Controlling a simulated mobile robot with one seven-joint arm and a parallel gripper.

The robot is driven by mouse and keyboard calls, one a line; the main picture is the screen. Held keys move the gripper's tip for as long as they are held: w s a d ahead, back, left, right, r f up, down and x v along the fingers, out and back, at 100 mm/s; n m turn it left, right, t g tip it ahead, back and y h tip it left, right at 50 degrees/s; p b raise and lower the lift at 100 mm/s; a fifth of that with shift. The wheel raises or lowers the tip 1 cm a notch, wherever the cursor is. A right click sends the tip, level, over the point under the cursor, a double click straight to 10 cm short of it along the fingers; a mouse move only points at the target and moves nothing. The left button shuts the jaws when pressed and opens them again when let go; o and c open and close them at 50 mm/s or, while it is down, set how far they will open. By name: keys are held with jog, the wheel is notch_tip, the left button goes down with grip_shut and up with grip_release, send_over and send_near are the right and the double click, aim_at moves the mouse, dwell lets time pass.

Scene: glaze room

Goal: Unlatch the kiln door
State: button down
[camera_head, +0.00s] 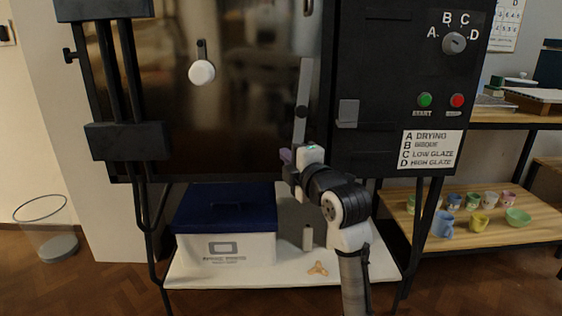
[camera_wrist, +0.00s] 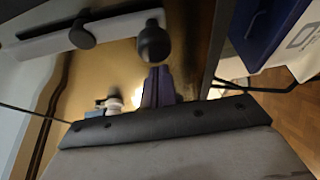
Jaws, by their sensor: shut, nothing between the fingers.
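The kiln door (camera_head: 245,85) is a dark glossy panel and looks closed. A grey latch bar (camera_head: 305,78) stands nearly upright at its right edge, slightly tilted, with a black pivot (camera_head: 301,112). A grey catch (camera_head: 347,113) sits on the black panel to the right, apart from the bar. In the wrist view the latch bar (camera_wrist: 120,29) ends in a black knob (camera_wrist: 153,45). My gripper (camera_head: 286,156) is at the bar's lower end. Its purple fingers (camera_wrist: 158,86) are shut and empty, close to the knob; contact cannot be told.
A control panel with a dial (camera_head: 453,43), a green button (camera_head: 425,100) and a red button (camera_head: 457,100) is at right. Below the kiln, a white shelf (camera_head: 360,272) holds a blue-lidded box (camera_head: 225,215).

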jog(key=shift+d+f, duration=0.2)
jog(key=shift+d, duration=0.2)
jog(key=shift+d, duration=0.1)
dwell(0.3)
